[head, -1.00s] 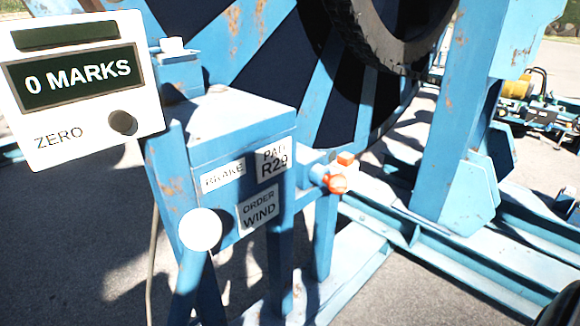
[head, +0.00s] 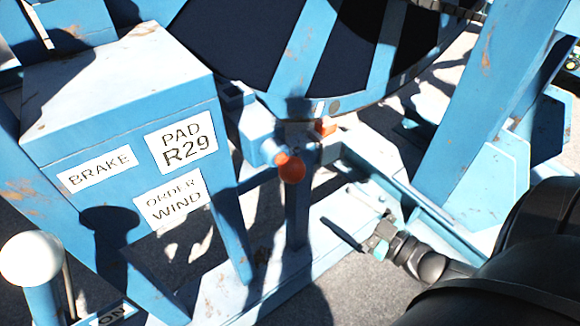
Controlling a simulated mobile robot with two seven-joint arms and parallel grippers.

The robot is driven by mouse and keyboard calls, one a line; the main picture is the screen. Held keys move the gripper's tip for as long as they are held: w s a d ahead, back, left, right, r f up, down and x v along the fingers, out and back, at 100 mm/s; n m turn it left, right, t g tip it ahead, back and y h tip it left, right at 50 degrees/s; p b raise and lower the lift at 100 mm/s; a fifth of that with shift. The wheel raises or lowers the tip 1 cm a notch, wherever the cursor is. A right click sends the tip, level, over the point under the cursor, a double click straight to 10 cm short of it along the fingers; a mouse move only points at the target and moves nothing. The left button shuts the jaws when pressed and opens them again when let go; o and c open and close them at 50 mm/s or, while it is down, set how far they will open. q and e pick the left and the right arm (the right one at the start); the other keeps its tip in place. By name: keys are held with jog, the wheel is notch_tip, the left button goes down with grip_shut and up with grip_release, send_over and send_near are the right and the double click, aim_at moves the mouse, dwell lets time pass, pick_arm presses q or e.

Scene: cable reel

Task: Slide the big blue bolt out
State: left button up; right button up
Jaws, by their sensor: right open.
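The blue bolt (head: 268,152) sits in a blue housing beside the reel, right of the brake box, in the head view. An orange ball knob (head: 291,169) is at its near end. A smaller orange piece (head: 325,127) shows just behind it, to the right. My right gripper (head: 338,206) comes in from the lower right. Its two dark fingers are apart and point up and left, below and right of the knob, with a visible gap to it. It holds nothing. My left gripper is not in view.
The brake box (head: 120,100) with its BRAKE, PAD R29 and ORDER WIND labels fills the left. A white-knobbed lever (head: 32,258) stands at the lower left. The reel (head: 300,50) is behind the bolt. A blue upright (head: 485,95) stands at the right.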

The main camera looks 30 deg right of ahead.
aim_at(302, 177)
jog(key=shift+t+y, duration=0.4)
jog(key=x, duration=0.4)
jog(key=r+b+x, duration=0.1)
jog(key=x, duration=0.4)
jog(key=r+b+x, duration=0.1)
jog(key=x, duration=0.4)
jog(key=shift+a+r, duration=0.15)
jog(key=shift+a, duration=0.05)
jog(key=shift+x, duration=0.8)
grip_shut()
